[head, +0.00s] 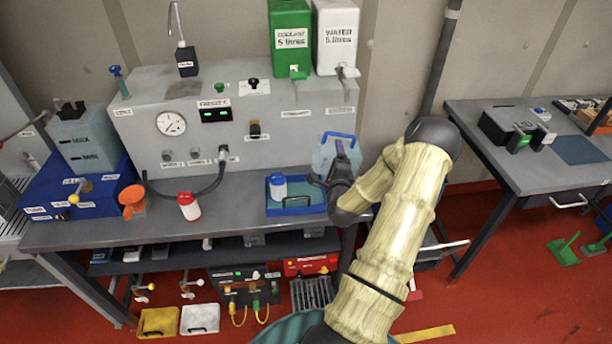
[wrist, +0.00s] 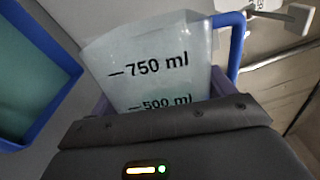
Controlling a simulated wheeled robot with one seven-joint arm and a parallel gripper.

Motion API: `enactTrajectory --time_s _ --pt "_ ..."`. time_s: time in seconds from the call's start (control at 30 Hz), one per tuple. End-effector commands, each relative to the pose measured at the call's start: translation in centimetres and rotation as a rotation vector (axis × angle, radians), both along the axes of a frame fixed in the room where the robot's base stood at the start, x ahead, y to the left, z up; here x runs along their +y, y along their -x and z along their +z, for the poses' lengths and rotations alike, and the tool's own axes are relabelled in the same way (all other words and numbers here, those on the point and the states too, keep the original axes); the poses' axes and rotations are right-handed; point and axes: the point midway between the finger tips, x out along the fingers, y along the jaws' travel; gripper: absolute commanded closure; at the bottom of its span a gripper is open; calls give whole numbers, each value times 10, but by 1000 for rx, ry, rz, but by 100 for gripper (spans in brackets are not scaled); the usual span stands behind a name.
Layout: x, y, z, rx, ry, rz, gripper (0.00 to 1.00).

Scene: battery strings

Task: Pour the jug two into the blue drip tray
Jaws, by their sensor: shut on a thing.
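A clear jug (head: 325,155) with a blue handle is held upright, or nearly so, above the right end of the bench. In the wrist view the jug (wrist: 150,70) shows 750 ml and 500 ml marks; no number naming it is readable. My gripper (head: 338,172) is shut on the jug, and its dark jaws hide the lower part. The blue drip tray (head: 300,211) lies on the bench just below and left of the jug. In the wrist view the blue rim of a tray (wrist: 63,100) shows at the left, apart from the jug.
A red-and-white bottle (head: 189,206) and an orange funnel (head: 132,198) stand further left. The grey machine (head: 240,140) rises behind, with green (head: 291,35) and white (head: 335,38) containers on top.

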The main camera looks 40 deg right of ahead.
Motion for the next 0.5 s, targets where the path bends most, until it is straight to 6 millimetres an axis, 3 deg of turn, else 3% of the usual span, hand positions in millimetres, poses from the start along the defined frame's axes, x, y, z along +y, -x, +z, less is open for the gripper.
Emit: enactTrajectory --time_s 0.5 --pt "5 -4 8 65 90 2 55"
